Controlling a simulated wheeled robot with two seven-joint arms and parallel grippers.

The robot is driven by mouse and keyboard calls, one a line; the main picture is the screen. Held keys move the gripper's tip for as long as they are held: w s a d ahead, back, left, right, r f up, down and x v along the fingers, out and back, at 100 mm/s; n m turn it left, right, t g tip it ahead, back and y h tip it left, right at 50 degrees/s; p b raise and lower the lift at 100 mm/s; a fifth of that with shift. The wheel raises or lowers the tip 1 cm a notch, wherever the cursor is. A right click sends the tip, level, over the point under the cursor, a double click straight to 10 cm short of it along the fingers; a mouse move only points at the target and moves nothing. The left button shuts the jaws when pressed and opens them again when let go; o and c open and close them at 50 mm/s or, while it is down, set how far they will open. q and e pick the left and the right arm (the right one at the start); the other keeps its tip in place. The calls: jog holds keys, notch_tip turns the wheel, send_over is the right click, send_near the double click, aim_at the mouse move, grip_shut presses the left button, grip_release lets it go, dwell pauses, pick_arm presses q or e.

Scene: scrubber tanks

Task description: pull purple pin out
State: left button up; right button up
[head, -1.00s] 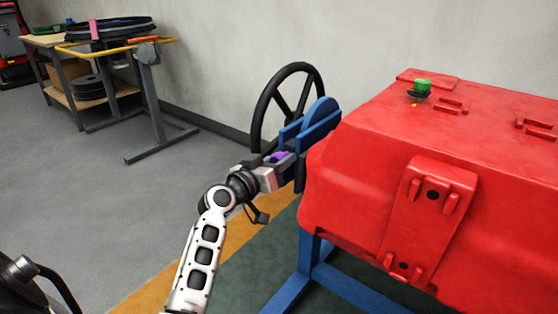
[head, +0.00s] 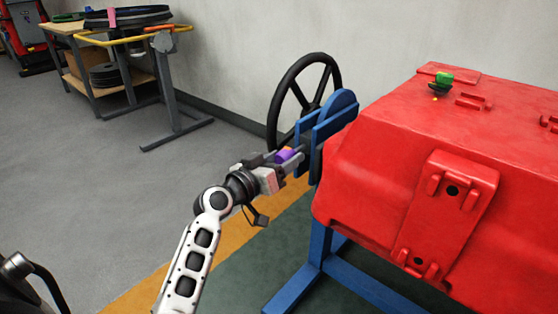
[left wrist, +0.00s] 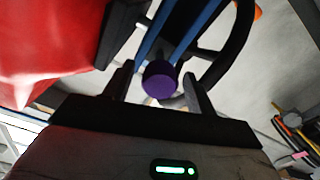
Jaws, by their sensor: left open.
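The purple pin (head: 286,155) shows as a short purple knob at the near side of the blue bracket (head: 303,147) beside the red tank. In the left wrist view the pin's round purple end (left wrist: 160,79) faces me, in front of the blue plates. My left gripper (head: 289,160) is at the pin. Its two dark fingers (left wrist: 164,88) are open and stand on either side of the knob, with a gap visible on the right side. Part of the pin is hidden behind the fingers in the head view. My right gripper is not in view.
The red tank (head: 395,150) on a blue frame (head: 300,285) stands close on the right. A black handwheel (head: 274,110) is just behind the bracket. A workbench (head: 72,62) and a yellow-railed stand (head: 150,83) are at the back left. The grey floor between is clear.

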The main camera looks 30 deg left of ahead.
pick_arm(q)
jog(key=s+a+b, duration=0.1)
jog(key=s+a, duration=0.1)
jog(key=s, duration=1.3)
jog(key=shift+s+a, duration=0.3)
jog(key=shift+s, duration=0.05)
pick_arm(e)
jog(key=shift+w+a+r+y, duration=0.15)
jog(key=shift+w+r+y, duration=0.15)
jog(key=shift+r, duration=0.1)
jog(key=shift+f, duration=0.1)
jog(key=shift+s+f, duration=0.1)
